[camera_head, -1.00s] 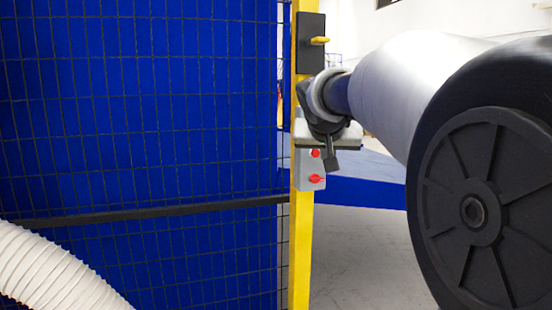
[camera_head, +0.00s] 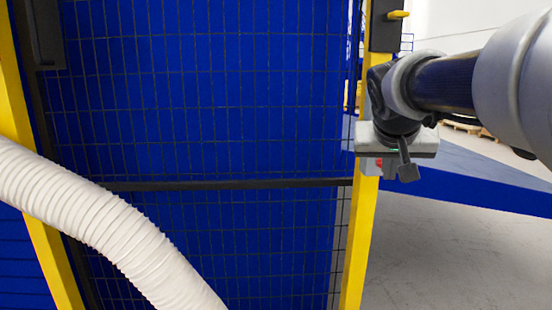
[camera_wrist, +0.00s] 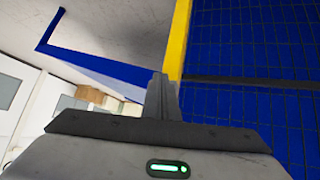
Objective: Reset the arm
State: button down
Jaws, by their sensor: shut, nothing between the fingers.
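My gripper (camera_head: 406,172) hangs at the end of my arm, right of centre in the head view, in front of the yellow post. Its fingers point down and are together, with nothing between them. In the wrist view my gripper (camera_wrist: 163,80) shows as one narrow dark shape above its grey body with a green light. My arm reaches in from the right edge of the head view, bent downward at the wrist.
A wire mesh gate (camera_head: 210,110) with blue behind it fills the middle. Yellow posts (camera_head: 359,250) flank it. A grey control box (camera_head: 372,167) is partly hidden behind my gripper. A white ribbed hose (camera_head: 110,225) crosses the lower left. Grey floor (camera_head: 450,260) lies open at right.

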jog(key=s+a+f+n+g+y, duration=0.1)
jog(key=s+a+f, duration=0.35)
jog(key=s, duration=0.25)
jog(key=s+a+f+n+g+y, duration=0.1)
jog(key=s+a+f+y, duration=0.15)
jog(key=s+f, duration=0.45)
jog(key=s+a+f+n+g, duration=0.15)
jog(key=s+a+f, duration=0.25)
jog(key=s, duration=0.4)
notch_tip(320, 180, up, 15)
jog(key=s+p, duration=0.1)
jog(key=p, duration=1.4)
jog(key=shift+s+a+t+y, duration=0.25)
jog(key=shift+a+t+y, duration=0.1)
jog(key=shift+f, duration=0.1)
